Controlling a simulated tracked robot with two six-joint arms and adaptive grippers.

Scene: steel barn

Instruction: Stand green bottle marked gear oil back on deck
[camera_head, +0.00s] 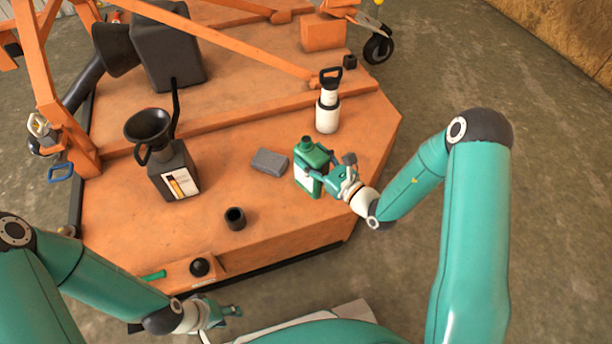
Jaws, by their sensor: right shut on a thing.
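The green bottle (307,178) with a pale label stands about upright at the right part of the orange deck (285,228). My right gripper (326,175) is shut on the bottle from its right side and hides part of it. I cannot tell whether the bottle's base touches the deck. My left gripper (228,314) is low at the front, below the deck's front edge, away from the bottle. Its fingers are too small and turned to tell whether they are open.
A grey block (269,161) lies left of the bottle. A white pump-like container (328,108) stands behind it. A dark can with a funnel (173,170) and a black cup (235,218) stand further left. Bare deck lies between the cup and the bottle.

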